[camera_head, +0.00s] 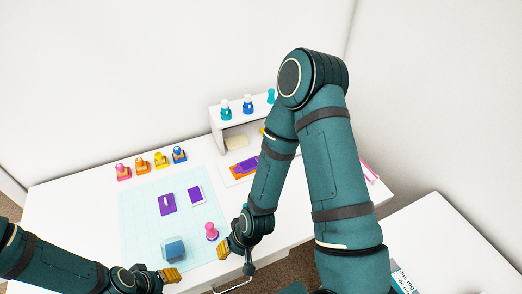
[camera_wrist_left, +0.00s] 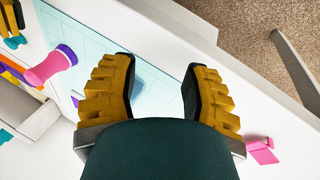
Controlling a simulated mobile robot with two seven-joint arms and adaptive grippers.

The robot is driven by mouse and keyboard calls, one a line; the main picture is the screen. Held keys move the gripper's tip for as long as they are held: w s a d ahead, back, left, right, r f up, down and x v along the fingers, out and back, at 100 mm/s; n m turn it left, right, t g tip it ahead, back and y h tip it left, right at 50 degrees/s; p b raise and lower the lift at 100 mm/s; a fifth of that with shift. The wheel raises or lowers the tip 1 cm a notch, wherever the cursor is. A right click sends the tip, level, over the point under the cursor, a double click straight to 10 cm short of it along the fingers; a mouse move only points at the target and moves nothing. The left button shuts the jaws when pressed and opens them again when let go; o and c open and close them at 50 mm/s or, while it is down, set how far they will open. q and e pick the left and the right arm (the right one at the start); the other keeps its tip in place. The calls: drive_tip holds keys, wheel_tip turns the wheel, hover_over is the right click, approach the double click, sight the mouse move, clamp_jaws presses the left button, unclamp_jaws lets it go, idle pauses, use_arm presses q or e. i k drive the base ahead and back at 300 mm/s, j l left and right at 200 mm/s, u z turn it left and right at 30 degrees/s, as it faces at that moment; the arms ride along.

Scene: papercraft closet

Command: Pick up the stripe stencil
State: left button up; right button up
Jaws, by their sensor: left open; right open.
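A purple piece with a pale slot (camera_head: 167,204) lies flat on the light blue mat (camera_head: 132,225). Another purple piece (camera_head: 246,165) lies near the white shelf. I cannot tell which of these is the stripe stencil, as no stripes are clear. My left gripper (camera_head: 171,275) is open and empty near the table's front edge, by the blue block; its spread fingers also show in the left wrist view (camera_wrist_left: 158,88). My right gripper (camera_head: 224,250) is near the pink-handled tool, open, holding nothing visible.
A blue block (camera_head: 173,250) and a pink-handled tool (camera_head: 211,232) stand on the mat's front part. Several coloured stamps (camera_head: 160,160) line the back edge. A white shelf (camera_head: 216,125) holds bottles. My right arm hides the table's right part.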

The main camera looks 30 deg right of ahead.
sight(250, 162)
drive_tip(key=z, duration=1.15)
drive_tip(key=i+j, duration=0.05)
drive_tip(key=j, duration=0.05)
